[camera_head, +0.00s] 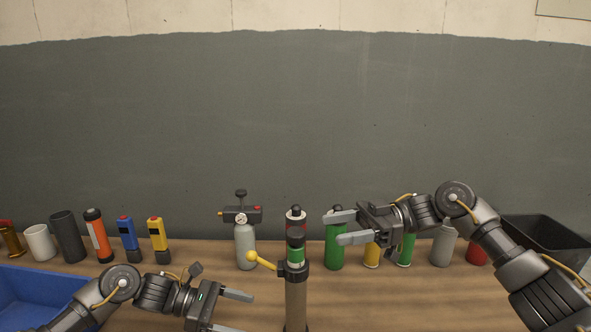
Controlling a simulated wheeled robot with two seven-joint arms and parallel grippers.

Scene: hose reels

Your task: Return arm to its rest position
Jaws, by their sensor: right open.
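My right gripper (345,228) is open and empty. It hangs in front of a green cylinder (334,254) and points left toward a post (296,295) with a yellow lever (262,261) at the middle of the table. The fingertips appear apart from the post, though depth is hard to judge. My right arm reaches in from the right edge. My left gripper (245,312) is low in the view, with its fingers spread apart and nothing visible between them. Its lower finger is partly cut off by the bottom edge.
A wooden table (400,300) runs along a grey wall. A grey bottle with a gauge (245,247) stands left of the post. Several cylinders and handheld devices stand at the back. A blue bin (35,290) is at left, a black bin (545,235) at right.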

